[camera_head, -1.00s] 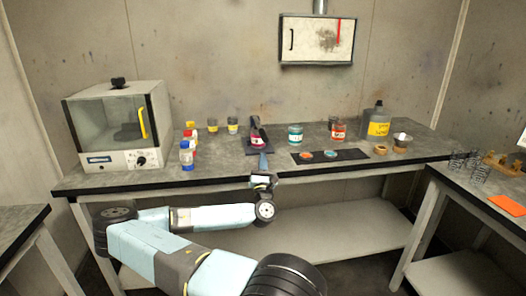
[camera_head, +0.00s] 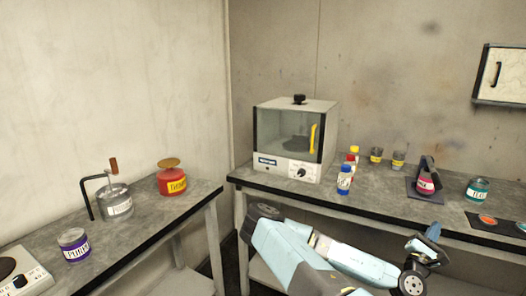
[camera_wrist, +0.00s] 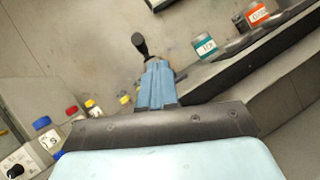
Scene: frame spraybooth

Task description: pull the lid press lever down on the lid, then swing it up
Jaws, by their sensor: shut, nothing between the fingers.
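The lid press (camera_head: 426,193) stands on the back bench, on a dark base, with a red-labelled can (camera_head: 425,184) in it. Its dark lever (camera_head: 429,165) slants over the can; I cannot tell whether it touches the lid. In the wrist view the lever's black knob (camera_wrist: 139,41) shows just past my fingertips, and the can is hidden. My gripper (camera_head: 434,232) is shut and empty, in front of the bench edge and below the press in the head view. Its blue fingers (camera_wrist: 157,82) point toward the press in the wrist view, with no contact visible.
A teal-labelled can (camera_head: 477,190) stands right of the press. Small bottles (camera_head: 344,180) and a glass-fronted oven (camera_head: 296,140) stand left. The left bench holds a red can (camera_head: 172,180), a grey can (camera_head: 116,203) and a purple-labelled can (camera_head: 74,246). Bare bench lies before the press.

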